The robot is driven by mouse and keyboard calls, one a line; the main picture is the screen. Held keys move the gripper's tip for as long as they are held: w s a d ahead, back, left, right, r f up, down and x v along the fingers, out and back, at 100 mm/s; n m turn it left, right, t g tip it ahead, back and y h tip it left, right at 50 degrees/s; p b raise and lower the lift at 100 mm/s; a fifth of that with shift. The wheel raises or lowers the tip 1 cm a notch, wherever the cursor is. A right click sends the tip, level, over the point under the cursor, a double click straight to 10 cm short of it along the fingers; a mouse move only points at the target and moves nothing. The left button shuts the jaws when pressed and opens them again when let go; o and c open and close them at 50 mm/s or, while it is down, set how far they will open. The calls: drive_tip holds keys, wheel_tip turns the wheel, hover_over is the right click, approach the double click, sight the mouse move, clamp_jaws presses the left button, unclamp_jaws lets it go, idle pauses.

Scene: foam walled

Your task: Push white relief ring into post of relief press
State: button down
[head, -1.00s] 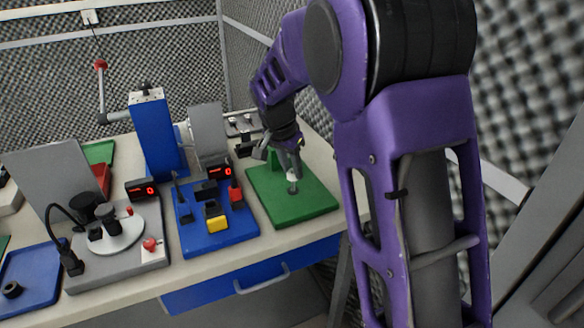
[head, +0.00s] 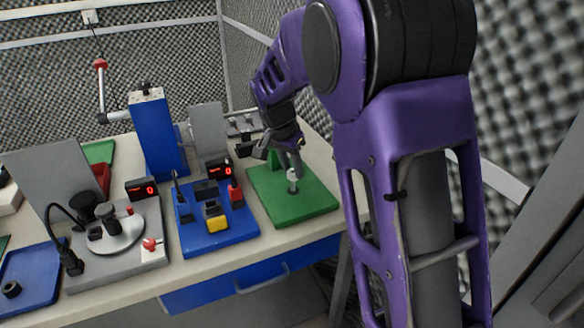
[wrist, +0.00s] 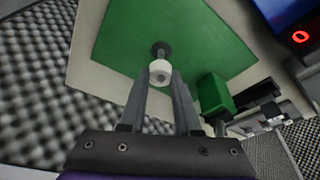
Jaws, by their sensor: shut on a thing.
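The white relief ring (wrist: 160,70) is between the fingertips of my gripper (wrist: 160,78) in the wrist view. My gripper is shut on it. Behind the ring in that view, a dark post (wrist: 160,48) rises from the green base plate (wrist: 185,25). In the head view, my gripper (head: 293,166) points down over the green plate (head: 315,203), and the ring is small there, close to the post (head: 293,188). I cannot tell whether the ring is around the post or just above it.
A green block (wrist: 212,95) stands on the plate beside my fingers. Left of the plate is a blue fixture base (head: 215,238) with black, yellow and red parts. A blue column (head: 158,135) and a grey panel (head: 207,130) stand behind. The plate's front right is clear.

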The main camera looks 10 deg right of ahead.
sight(290, 174)
drive_tip(key=shift+f+b, duration=0.8)
drive_tip(key=shift+f, duration=0.25)
drive_tip(key=shift+f, duration=1)
drive_tip(key=c, duration=0.5)
unclamp_jaws()
drive_tip(key=shift+c, duration=0.2)
drive_tip(key=p+v, duration=0.2)
drive_tip(key=v, duration=1.5)
drive_tip(key=shift+r+p, duration=0.2)
drive_tip(key=shift+p, duration=0.2)
drive_tip(key=shift+a, duration=0.1)
